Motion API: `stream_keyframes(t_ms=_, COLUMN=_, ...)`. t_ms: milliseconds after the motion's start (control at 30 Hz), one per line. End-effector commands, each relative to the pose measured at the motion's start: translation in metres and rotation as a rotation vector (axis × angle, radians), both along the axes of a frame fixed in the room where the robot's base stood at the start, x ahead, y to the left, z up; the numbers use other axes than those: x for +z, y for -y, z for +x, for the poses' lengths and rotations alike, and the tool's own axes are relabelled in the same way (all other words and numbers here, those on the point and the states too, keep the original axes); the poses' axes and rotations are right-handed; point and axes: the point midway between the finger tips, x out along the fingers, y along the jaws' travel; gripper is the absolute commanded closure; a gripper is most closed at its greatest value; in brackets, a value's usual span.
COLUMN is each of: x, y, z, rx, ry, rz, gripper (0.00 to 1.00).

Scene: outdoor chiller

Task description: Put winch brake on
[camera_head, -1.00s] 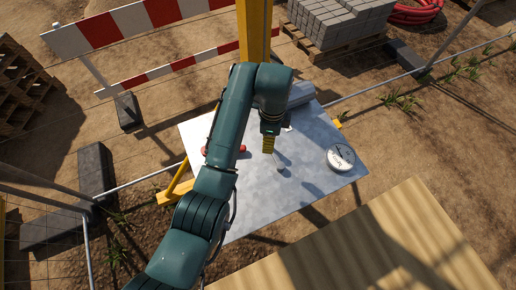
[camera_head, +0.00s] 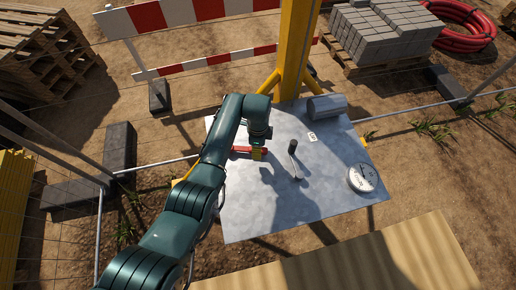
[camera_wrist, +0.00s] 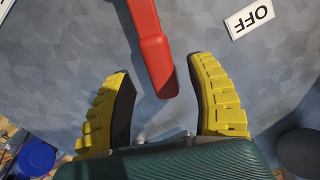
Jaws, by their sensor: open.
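A red lever (camera_head: 240,150), which looks like the brake handle, lies over the grey metal panel (camera_head: 250,215). My gripper (camera_head: 257,155) is at the lever's right end. In the wrist view the red lever (camera_wrist: 155,50) reaches down from the top, and its rounded end lies between the two spread yellow fingers of my gripper (camera_wrist: 160,75). A white label reading OFF (camera_wrist: 249,18) is on the panel, right of the lever.
A crank with a dark knob (camera_head: 293,147) stands just right of my gripper. A round gauge (camera_head: 362,178) is at the panel's right, and a grey cylinder (camera_head: 326,107) at its back. A yellow post (camera_head: 296,50) rises behind. The panel's front is clear.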

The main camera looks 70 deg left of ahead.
Motion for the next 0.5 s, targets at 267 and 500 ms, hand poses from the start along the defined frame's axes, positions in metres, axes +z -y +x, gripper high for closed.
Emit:
stream_keyframes(t_ms=267, x=-0.020, y=-0.001, z=0.001, rx=0.000, ry=0.001, rz=0.003, gripper=0.44)
stream_keyframes(t_ms=500, x=-0.020, y=-0.001, z=0.000, rx=0.000, ry=0.001, rz=0.002, gripper=0.56)
